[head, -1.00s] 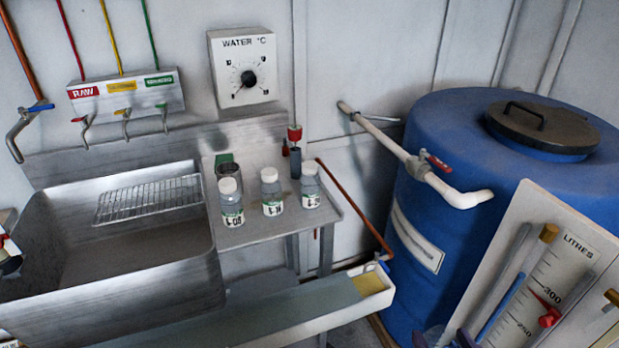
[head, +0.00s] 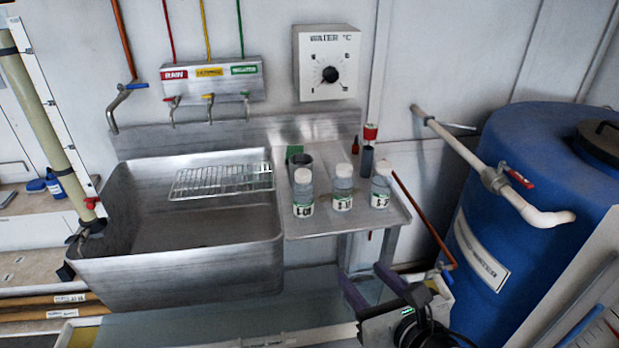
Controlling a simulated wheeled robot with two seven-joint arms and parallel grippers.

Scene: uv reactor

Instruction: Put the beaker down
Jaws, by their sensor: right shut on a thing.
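My right gripper (head: 368,280) shows at the lower middle of the head view, its two purple fingers pointing up and away, in front of the steel side shelf. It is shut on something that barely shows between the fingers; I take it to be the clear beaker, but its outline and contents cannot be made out. The steel side shelf (head: 350,222) is just beyond the gripper. My left gripper is not in view.
The sink (head: 180,275) holds a wire rack (head: 222,181). A blue tank (head: 500,220) stands right.

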